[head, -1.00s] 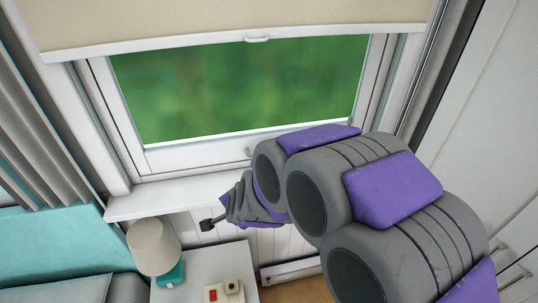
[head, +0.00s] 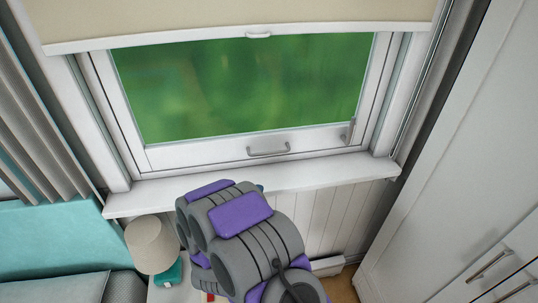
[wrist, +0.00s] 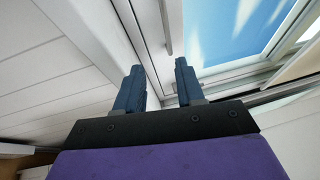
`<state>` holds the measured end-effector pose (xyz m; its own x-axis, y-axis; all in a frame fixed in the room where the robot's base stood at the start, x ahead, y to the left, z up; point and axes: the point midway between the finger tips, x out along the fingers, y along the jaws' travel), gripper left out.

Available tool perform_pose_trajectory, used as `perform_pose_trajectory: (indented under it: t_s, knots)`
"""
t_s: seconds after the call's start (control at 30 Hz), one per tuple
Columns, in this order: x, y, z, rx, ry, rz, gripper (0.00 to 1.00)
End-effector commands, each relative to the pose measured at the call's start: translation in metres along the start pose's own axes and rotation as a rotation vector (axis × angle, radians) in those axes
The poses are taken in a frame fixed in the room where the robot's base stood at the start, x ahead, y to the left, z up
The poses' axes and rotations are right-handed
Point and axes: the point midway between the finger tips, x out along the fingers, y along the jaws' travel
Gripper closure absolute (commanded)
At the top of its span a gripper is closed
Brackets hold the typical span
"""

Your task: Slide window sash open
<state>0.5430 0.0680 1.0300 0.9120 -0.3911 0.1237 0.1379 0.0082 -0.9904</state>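The window sash (head: 210,153) is a white frame around a green-looking pane (head: 240,90) in the head view. A grey bar handle (head: 268,150) sits on its bottom rail, and a lever (head: 350,131) stands at its lower right. In the wrist view the pane (wrist: 222,28) looks blue, and a grey bar (wrist: 167,28), probably the handle, shows on the white frame ahead. My gripper (wrist: 160,88) is open, with its two blue fingers apart and nothing between them. Its fingers appear short of the bar. In the head view my arm mostly hides the gripper, below the sill.
A white sill (head: 310,174) runs under the window. A cream blind (head: 220,18) covers the top. A lamp (head: 152,244) stands at lower left by a teal bed (head: 50,245) and grey curtain (head: 40,140). White cabinets (head: 450,180) flank the right.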

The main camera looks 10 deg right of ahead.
Motion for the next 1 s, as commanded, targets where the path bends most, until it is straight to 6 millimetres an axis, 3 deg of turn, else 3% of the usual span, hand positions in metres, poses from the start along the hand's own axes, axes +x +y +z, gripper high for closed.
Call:
perform_pose_trajectory:
  t_s: [0.17,0.37,1.0]
  knots:
    - [-0.001,-0.004,-0.002,0.009,-0.009,-0.051,0.62]
    - [0.017,-0.005,-0.002,0.011,-0.006,-0.051,0.62]
    - [0.109,-0.010,0.000,0.006,-0.008,-0.053,0.62]
